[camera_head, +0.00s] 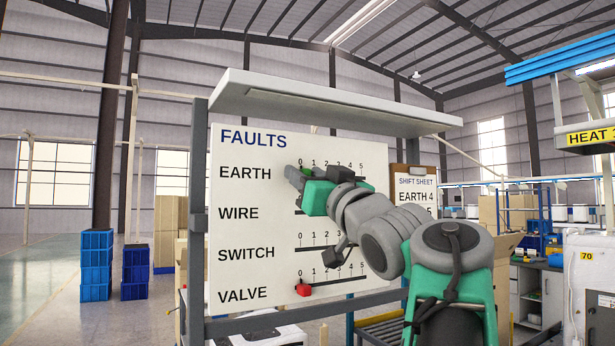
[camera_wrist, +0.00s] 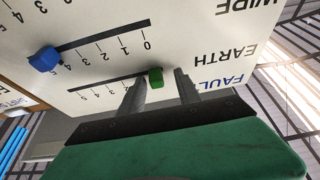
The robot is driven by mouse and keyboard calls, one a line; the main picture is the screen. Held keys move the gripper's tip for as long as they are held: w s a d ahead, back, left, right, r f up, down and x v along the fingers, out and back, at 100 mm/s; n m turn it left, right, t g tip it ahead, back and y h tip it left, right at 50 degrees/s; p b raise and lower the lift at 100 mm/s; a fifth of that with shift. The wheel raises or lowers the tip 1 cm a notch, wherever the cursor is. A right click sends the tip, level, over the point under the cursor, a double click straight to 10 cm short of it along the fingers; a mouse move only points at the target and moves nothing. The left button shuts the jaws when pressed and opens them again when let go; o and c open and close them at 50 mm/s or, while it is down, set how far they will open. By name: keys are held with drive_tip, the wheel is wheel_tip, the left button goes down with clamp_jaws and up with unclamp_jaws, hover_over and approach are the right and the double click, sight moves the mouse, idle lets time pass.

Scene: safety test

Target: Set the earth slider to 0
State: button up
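A white fault panel (camera_head: 235,150) carries labelled slider rows. The green earth slider (camera_wrist: 155,78) is at the 0 end of its slot in the upside-down wrist view. The fingers hide the earth scale's low numbers. In the head view my gripper (camera_head: 296,178) covers the slot's left part.
The blue wire slider (camera_wrist: 44,59) is at the high end of its slot. The red valve slider (camera_head: 303,290) is near 0. A shift sheet (camera_head: 415,190) on a clipboard reads "EARTH 4". A grey shelf (camera_head: 330,103) juts out above the panel.

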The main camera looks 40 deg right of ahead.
drive_tip(key=shift+s, duration=0.1)
drive_tip(key=b+v, duration=0.2)
drive_tip(key=v, duration=0.5)
drive_tip(key=shift+s+f+b, duration=0.2)
drive_tip(key=shift+s+b, duration=0.05)
drive_tip(key=shift+b, duration=0.05)
drive_tip(key=shift+a, duration=0.15)
